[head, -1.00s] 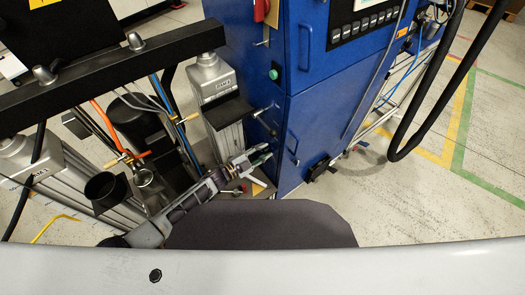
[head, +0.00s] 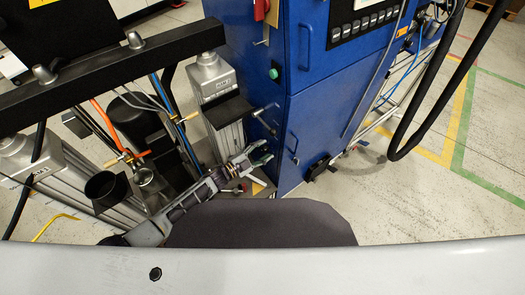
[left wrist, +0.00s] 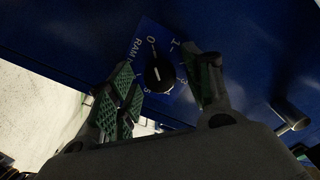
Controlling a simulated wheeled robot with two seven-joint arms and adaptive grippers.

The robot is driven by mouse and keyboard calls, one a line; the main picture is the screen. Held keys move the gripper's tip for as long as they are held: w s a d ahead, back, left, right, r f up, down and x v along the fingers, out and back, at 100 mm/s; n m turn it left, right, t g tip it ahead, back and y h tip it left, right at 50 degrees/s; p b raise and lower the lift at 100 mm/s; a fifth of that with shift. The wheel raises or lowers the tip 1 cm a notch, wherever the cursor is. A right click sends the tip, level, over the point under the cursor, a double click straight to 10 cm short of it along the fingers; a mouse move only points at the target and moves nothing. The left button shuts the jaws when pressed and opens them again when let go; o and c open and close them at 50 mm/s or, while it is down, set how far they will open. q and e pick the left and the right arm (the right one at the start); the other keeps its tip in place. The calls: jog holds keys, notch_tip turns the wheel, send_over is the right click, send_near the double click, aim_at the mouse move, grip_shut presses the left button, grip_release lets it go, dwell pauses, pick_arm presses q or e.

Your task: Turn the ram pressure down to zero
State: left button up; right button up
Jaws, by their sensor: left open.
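The ram pressure knob (left wrist: 159,76) is a round black dial on a blue panel plate lettered "RAM", with white scale numbers around it. A pale mark runs from the knob's upper left side toward the 0; its exact setting is hard to read in the dark. My left gripper (left wrist: 165,65) is open, with its green-padded fingers on either side of the knob and a visible gap to each. In the head view my left gripper (head: 257,153) is at the lower front of the blue cabinet (head: 315,125); the knob cannot be made out there. My right gripper is out of view.
A grey ram column (head: 213,85) stands just left of the cabinet. Lever handles (head: 293,143) stick out of the cabinet front. Hoses and a black cup (head: 106,188) are at the left. Thick black hoses (head: 440,85) hang at the right, over open floor.

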pick_arm(q)
jog(key=shift+a, duration=0.15)
jog(key=v, duration=1.1)
jog(key=shift+s+a, duration=0.25)
jog(key=shift+s, duration=0.05)
dwell(0.4)
